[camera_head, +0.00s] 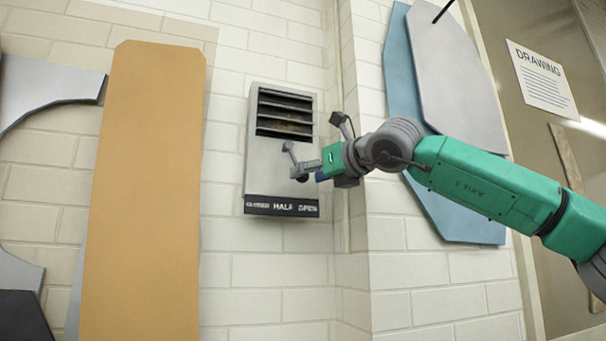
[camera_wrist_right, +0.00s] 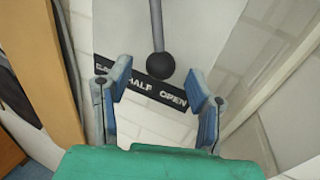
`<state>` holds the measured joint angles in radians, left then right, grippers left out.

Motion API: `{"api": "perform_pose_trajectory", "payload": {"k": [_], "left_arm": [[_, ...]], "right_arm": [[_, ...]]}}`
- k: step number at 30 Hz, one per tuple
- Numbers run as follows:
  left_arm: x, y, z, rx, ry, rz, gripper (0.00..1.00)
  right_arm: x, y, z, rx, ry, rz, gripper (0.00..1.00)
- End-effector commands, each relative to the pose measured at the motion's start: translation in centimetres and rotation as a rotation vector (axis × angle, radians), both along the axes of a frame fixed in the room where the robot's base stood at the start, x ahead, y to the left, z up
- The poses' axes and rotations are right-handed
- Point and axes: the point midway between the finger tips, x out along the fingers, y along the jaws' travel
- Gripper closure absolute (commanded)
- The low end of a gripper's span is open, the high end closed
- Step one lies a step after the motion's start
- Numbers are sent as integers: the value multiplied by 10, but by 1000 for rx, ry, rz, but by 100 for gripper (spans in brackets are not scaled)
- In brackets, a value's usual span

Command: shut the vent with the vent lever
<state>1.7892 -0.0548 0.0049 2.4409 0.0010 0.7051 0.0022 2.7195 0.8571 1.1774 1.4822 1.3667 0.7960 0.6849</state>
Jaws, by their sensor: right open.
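The grey vent (camera_head: 252,150) hangs on the white brick wall, its upper dark slats showing gaps. Its black label strip (camera_head: 255,206) reads "HALF" and "OPEN"; the smaller words at its left are hard to read. The vent lever (camera_wrist_right: 157,30) is a grey rod ending in a dark ball knob (camera_wrist_right: 160,66), over the strip in the right wrist view. My right gripper (camera_head: 310,171) is open in front of the vent's lower half. In the wrist view its blue fingers (camera_wrist_right: 160,78) stand either side of the knob; contact is not clear. My left gripper is not in view.
A tall tan panel (camera_head: 148,190) stands left of the vent, with grey cut panels (camera_head: 50,90) farther left. A wall corner lies right of the vent, then blue (camera_head: 398,75) and grey panels (camera_head: 455,80) behind my right arm. A "DRAWING" sheet (camera_head: 541,80) hangs at far right.

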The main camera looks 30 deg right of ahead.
Motion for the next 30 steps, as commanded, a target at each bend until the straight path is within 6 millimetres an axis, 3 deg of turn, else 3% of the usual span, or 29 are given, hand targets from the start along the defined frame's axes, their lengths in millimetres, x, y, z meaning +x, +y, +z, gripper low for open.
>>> {"api": "perform_pose_trajectory", "payload": {"k": [6, 16, 17, 18, 21, 30], "left_arm": [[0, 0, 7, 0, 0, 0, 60], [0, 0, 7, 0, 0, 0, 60], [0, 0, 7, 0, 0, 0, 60], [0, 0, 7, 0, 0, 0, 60], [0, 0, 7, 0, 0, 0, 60], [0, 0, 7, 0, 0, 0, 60]], "right_arm": [[23, -3, 0, 2, -1, -1, 52], [27, -3, -1, 3, -1, -1, 52], [26, -3, -1, 3, -1, -1, 56], [26, -3, -1, 3, -2, -1, 70], [26, -2, -1, 1, -1, -1, 100], [27, 2, 0, 1, -1, 1, 100]]}}
